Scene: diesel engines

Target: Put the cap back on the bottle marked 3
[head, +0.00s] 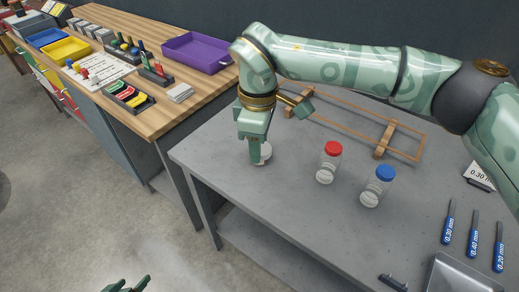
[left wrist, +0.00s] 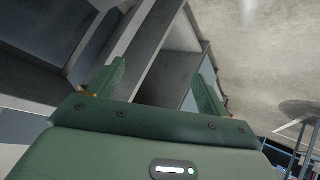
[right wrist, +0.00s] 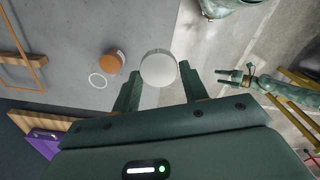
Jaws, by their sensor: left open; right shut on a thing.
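My right gripper (head: 256,158) points down over the left part of the grey table. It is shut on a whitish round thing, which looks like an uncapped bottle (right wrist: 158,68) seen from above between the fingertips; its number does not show. The gripper mostly hides it in the head view (head: 266,154). A red-capped bottle (head: 329,162) and a blue-capped bottle (head: 377,186) stand upright to the right. My left gripper (head: 128,285) is open and empty, low over the floor.
A white ring (right wrist: 97,80) is next to the orange cap. A wooden frame (head: 350,113) stands at the table's back. Blue-handled tools (head: 473,235) and a metal tray (head: 462,275) are at the right. A wooden bench (head: 180,112) with a purple tray (head: 196,52) is at the left.

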